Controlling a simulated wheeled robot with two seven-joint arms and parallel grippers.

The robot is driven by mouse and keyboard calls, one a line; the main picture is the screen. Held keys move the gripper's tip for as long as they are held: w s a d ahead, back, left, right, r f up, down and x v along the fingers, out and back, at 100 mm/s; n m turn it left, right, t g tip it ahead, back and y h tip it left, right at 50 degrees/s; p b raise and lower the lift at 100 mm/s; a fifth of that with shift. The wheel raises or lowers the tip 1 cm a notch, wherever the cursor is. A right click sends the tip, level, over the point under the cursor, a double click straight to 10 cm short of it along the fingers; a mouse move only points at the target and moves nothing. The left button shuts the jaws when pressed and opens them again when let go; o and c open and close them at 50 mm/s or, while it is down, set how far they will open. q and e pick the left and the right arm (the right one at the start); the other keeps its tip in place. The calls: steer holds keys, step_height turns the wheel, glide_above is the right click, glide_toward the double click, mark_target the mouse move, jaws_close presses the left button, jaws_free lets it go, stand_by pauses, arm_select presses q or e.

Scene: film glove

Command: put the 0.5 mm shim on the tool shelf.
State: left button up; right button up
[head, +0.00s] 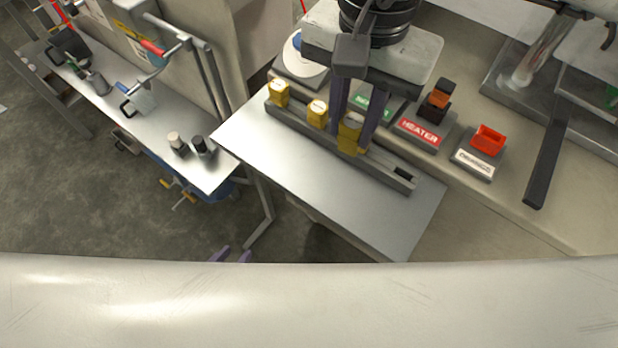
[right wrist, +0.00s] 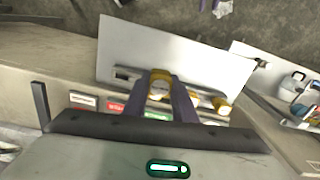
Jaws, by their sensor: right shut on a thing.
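Three yellow pieces with pale tops stand along a dark slotted rack (head: 385,176) on a metal plate; their thickness marks are not readable. My right gripper (head: 357,130) points down and is shut on the rightmost yellow shim (head: 348,140), still at the rack; whether it is clear of the slot I cannot tell. This shim also shows between the fingers in the right wrist view (right wrist: 160,76). The other two (head: 279,93) (head: 317,113) stand to its left. A steel shelf with tools (head: 105,112) is at left.
Two small cylinders (head: 203,146) stand at the shelf's near end. The plate's front (head: 290,155) is bare.

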steer(key=a+m, duration=0.1)
steer(key=a, duration=0.2)
glide_toward(323, 187)
step_height(323, 187, down, 3)
steer(key=shift+r+p, duration=0.1)
steer(key=shift+p, duration=0.35)
arm_select(q)
steer(key=shift+w+r, duration=0.3)
arm_select(e)
steer(key=shift+f, duration=0.3)
steer(key=o, duration=1.1)
arm_select(q)
steer(key=shift+s+f, duration=0.2)
steer(key=shift+f, duration=0.15)
arm_select(e)
steer(key=shift+r, duration=0.1)
